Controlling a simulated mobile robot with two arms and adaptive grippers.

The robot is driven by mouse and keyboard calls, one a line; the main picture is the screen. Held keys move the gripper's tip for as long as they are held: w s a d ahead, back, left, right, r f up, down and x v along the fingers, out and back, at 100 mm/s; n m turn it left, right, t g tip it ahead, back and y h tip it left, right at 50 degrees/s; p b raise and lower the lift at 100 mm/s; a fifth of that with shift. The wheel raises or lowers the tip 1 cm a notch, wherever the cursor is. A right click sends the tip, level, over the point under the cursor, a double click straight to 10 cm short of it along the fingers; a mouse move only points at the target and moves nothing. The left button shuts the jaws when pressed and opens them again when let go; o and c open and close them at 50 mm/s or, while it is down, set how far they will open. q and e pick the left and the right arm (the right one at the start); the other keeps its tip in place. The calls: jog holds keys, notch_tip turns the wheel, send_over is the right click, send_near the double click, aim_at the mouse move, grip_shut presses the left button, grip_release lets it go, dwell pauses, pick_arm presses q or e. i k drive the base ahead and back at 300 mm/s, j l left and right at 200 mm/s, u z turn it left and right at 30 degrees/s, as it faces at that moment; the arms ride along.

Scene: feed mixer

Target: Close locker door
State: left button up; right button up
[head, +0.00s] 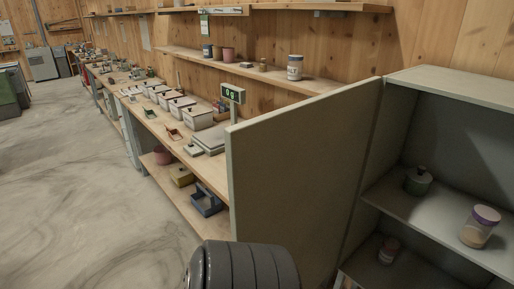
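The grey-green locker (450,85) stands at the right with its front open. Its door (290,165) stands wide open, swung out to the left of the opening, with the hinge side next to the locker's left wall. A small jar (389,250) sits on the lower level. No fingers of either gripper show. A dark ribbed cylindrical part at the bottom middle hides the door's lower left corner.
A long wooden workbench (213,168) runs along the wall behind the door, with white lidded bins (200,112) and a scale display (232,94). A wall shelf (265,74) hangs above. The concrete floor (75,190) at the left is clear.

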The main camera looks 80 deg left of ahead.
aim_at(293, 171)
jog(key=k+j+u, duration=0.15)
jog(key=j, duration=0.4)
jog(key=k+j+u, duration=0.1)
jog(key=j, duration=0.4)
jog(key=k+j+u, duration=0.15)
jog(key=j, duration=0.45)
jog(key=k+j+u, duration=0.15)
jog(key=j, duration=0.4)
